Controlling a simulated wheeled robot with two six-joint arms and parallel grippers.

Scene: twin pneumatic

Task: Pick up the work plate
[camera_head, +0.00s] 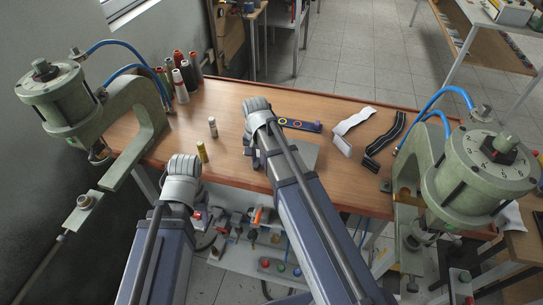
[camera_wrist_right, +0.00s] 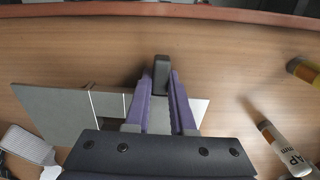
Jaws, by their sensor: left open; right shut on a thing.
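The work plate (camera_head: 303,155) is a flat grey plate on the wooden table, partly hidden by my right arm. In the right wrist view the grey plate (camera_wrist_right: 52,112) spreads left of the fingers, and a smaller part shows to their right. My right gripper (camera_wrist_right: 161,78) is shut on a small dark block (camera_wrist_right: 161,66) at the plate's edge, which looks like its handle. The fingers hide where block and plate join. I cannot tell whether the plate is lifted. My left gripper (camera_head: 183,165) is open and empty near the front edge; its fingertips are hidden.
A blue strip with rings (camera_head: 300,124), white webbing (camera_head: 352,122) and black webbing (camera_head: 385,134) lie behind and right. Green presses (camera_head: 140,125) (camera_head: 480,178) stand at both sides.

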